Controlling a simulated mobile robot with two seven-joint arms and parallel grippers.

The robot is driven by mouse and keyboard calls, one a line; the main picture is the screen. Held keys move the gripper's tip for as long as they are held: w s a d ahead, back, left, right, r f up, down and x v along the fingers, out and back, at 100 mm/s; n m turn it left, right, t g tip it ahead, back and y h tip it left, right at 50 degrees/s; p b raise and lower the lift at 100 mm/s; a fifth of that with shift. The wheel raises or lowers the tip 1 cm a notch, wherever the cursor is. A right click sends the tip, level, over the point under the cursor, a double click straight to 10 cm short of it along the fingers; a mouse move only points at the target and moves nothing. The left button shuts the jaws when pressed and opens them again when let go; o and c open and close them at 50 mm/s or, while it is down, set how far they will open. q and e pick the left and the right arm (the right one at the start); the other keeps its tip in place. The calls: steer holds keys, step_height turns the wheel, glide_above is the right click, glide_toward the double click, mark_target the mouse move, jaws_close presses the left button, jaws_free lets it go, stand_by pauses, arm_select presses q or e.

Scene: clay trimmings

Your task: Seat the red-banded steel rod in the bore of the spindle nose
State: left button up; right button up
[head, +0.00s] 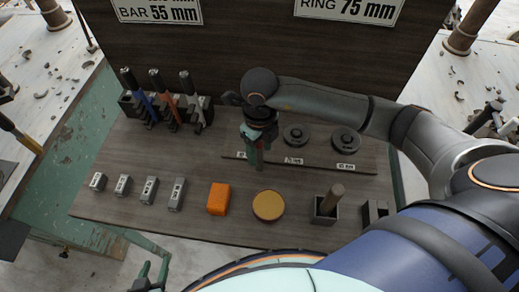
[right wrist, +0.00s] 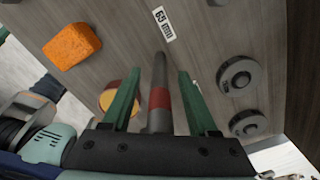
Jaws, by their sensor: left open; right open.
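The red-banded steel rod shows in the right wrist view, its red band (right wrist: 159,98) between my two green fingers, with visible gaps to both. My right gripper (right wrist: 160,90) is open around the rod. In the head view my right gripper (head: 256,157) points down at the left end of the raised strip on the board, and I cannot make out the rod there. My left gripper (head: 153,272) is open and empty at the bottom left, off the board's front edge. I cannot identify a spindle nose or its bore for certain.
Two dark round discs (head: 295,135) stand right of my right gripper. An orange block (head: 218,198), a yellow-topped round tub (head: 268,205), and a box (head: 324,209) holding a brown stick line the front. Small metal blocks (head: 149,190) and a tool rack (head: 165,106) are left.

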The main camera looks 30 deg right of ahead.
steer(key=shift+f, duration=0.25)
jaws_close()
steer(key=shift+r, duration=0.1)
stand_by(1.2)
